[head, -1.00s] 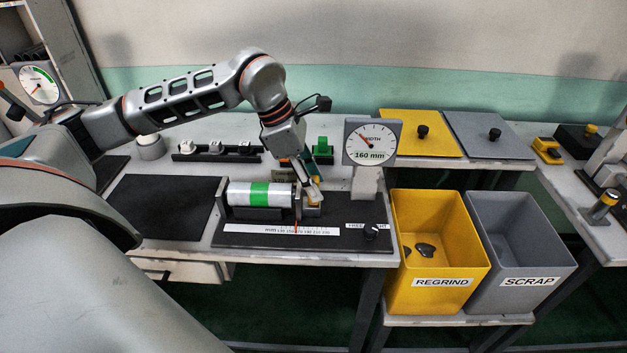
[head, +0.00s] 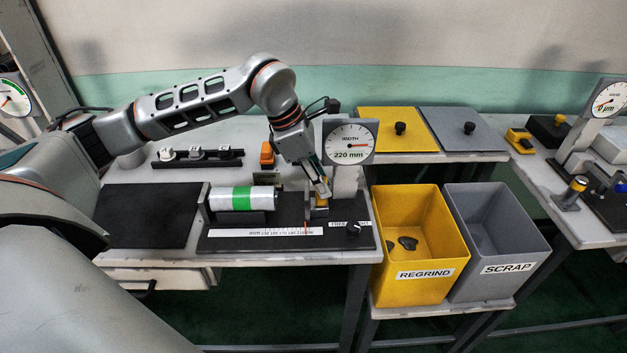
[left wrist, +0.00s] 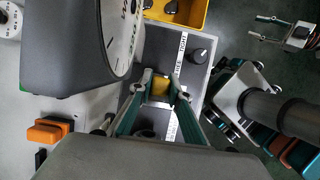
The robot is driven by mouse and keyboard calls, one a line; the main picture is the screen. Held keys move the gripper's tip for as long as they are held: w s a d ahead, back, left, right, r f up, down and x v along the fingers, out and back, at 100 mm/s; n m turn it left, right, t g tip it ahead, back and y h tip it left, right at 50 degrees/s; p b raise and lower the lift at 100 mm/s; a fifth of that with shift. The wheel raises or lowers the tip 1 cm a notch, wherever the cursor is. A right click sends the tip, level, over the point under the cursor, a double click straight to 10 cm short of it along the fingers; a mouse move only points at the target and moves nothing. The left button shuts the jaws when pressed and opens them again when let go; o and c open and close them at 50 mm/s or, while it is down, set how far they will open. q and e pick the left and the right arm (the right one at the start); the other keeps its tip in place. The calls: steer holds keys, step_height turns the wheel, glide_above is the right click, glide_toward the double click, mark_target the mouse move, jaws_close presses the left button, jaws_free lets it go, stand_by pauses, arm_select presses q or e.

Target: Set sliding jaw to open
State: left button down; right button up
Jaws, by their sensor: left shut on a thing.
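The sliding jaw, with its yellow grip (head: 321,203), is on the right part of the black fixture plate (head: 230,243). The yellow grip also shows in the left wrist view (left wrist: 160,88). My left gripper (head: 324,192) is shut on the grip from above; its fingers hide part of it. A white roll with a green band (head: 241,198) lies in the cradle to the left, with a gap between its right end and the jaw. The width dial (head: 350,142) behind reads 220 mm. My right gripper (left wrist: 256,28) shows in the left wrist view, fingers apart and empty.
A black knob (head: 353,230) stands at the plate's front right. The yellow REGRIND bin (head: 425,275) and grey SCRAP bin (head: 508,267) are to the right. The dial housing is close beside the left gripper. A dark mat (head: 148,214) to the left is bare.

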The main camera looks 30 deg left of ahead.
arm_select(q)
steer(key=c, duration=1.9)
jaws_free()
steer(key=shift+r, duration=0.1)
steer(key=v, duration=1.2)
steer(key=shift+s, duration=0.15)
steer(key=shift+s, duration=0.1)
